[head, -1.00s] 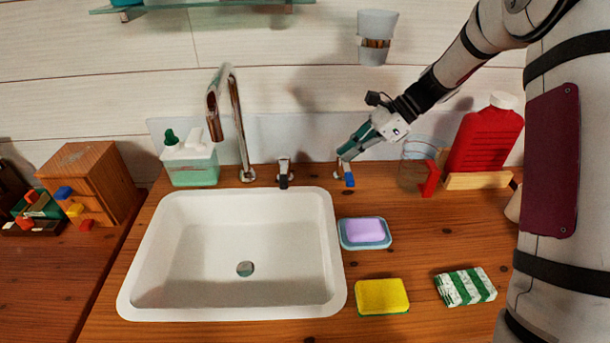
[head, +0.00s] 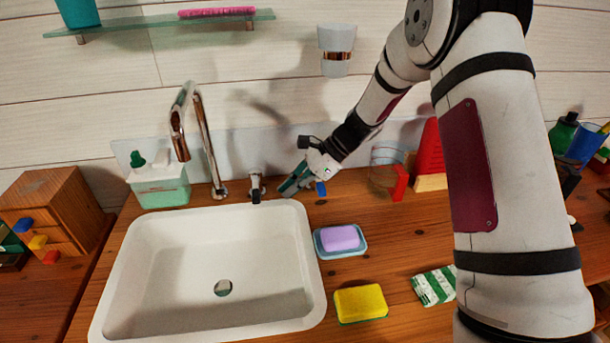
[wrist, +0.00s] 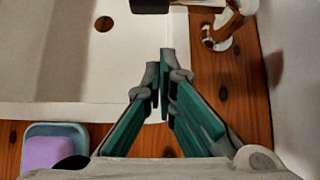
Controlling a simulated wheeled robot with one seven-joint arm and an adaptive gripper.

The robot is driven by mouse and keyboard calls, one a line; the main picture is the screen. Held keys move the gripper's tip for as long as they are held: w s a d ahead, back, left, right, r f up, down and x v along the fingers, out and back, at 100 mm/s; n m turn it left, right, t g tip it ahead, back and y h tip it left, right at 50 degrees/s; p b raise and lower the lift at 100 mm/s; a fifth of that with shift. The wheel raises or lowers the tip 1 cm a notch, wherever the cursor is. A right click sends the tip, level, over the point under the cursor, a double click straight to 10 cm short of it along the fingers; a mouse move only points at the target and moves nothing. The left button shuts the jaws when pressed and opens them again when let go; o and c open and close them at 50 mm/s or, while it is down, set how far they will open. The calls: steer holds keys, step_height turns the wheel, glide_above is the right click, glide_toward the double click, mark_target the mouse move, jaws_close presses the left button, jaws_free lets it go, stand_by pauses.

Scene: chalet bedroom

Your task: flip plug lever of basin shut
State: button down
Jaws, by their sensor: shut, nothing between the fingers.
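The white basin (head: 208,310) has an open-looking round drain hole (head: 222,288). A small lever with a black handle (head: 256,194) stands on a chrome mount behind the basin's rim, right of the tap. A black block at the top edge of the wrist view (wrist: 150,5) looks like this handle, cut off by the frame. A second lever, blue-handled (head: 321,188), is farther right, partly hidden by my gripper. I cannot tell from markings which lever works the plug. My gripper (head: 283,190) is shut and empty, its tips just right of the black lever, apparently apart from it.
The tall copper and chrome tap (head: 205,140) stands left of the black lever. The soap dish (head: 350,251) and yellow sponge (head: 360,303) lie right of the basin. The wall is close behind.

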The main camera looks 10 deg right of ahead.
mark_target(256, 185)
steer(key=shift+a+r, duration=0.1)
steer(key=shift+a, duration=1.85)
